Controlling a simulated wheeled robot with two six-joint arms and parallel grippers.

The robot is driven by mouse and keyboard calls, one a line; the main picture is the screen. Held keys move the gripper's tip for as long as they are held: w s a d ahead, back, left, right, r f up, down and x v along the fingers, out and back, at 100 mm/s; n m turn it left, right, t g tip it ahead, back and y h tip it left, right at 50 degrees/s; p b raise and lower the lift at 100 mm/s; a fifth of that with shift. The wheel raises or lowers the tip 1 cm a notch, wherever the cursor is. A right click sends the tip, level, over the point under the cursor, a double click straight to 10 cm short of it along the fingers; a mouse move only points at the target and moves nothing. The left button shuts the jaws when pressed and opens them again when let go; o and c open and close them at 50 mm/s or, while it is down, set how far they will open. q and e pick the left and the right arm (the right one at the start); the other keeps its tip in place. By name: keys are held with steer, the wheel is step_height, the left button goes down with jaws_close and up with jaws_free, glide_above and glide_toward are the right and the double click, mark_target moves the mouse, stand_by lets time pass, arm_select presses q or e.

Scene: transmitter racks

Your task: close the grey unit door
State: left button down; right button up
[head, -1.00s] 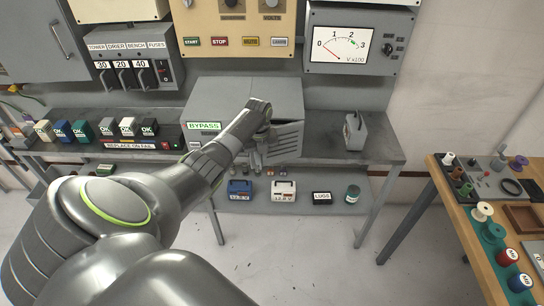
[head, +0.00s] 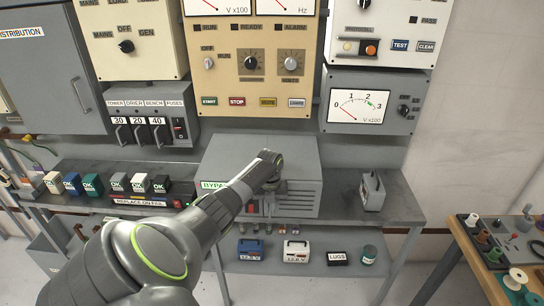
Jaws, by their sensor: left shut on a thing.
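The grey unit (head: 260,150) stands on the bench below the cream panel, with a green BYPASS label at its front left. Its slatted grey door (head: 303,198) shows at the front right and looks close to flush with the front; any small gap is hidden. My left gripper (head: 268,206) is at the front of the unit, shut on the door, and my arm comes in from the lower left across the unit's left front. The exact grip point is mostly hidden by the wrist. My right gripper is not in view.
A small grey device with a handle (head: 372,192) stands on the bench to the right. Several coloured OK blocks (head: 92,184) line the bench at left. The lower shelf (head: 300,270) holds a blue box, a white box and a jar. A wooden table (head: 462,250) is at right.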

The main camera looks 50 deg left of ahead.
arm_select(q)
steer(key=shift+w+a+r, duration=0.1)
steer(key=shift+a, duration=0.05)
steer(key=c, duration=1.8)
jaws_free()
steer(key=shift+o, duration=1.4)
steer(key=shift+a, duration=0.1)
steer(key=shift+r, duration=0.2)
step_height(320, 180, up, 17)
steer(key=b, duration=0.3)
steer(key=shift+f, duration=0.15)
